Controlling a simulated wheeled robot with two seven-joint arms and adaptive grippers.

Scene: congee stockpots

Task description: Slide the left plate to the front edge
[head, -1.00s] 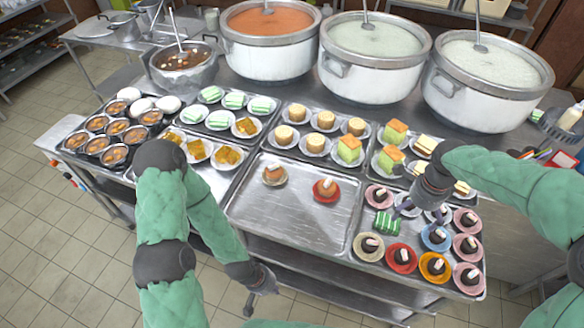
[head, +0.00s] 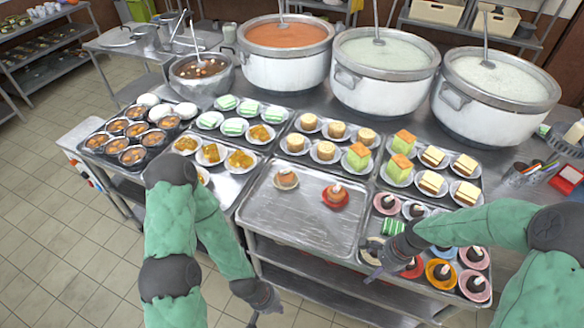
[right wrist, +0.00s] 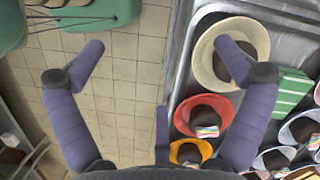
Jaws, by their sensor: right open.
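The left plate (head: 286,186), pale with a brown bun on it, sits near the back left of the middle metal tray (head: 290,230). A red plate (head: 335,204) with a similar bun sits right of it. My right gripper (head: 372,268) is open, over the front left corner of the right tray, to the front right of the left plate. In the right wrist view its spread fingers (right wrist: 160,45) have floor and tray edge between them. My left gripper (head: 262,308) hangs low before the trays; its jaw state is unclear.
The right tray holds several small cake plates, including a cream one (right wrist: 201,72) by my right finger and a red one (right wrist: 220,103). The middle tray's front half is clear. Large pots (head: 287,68) stand behind the trays.

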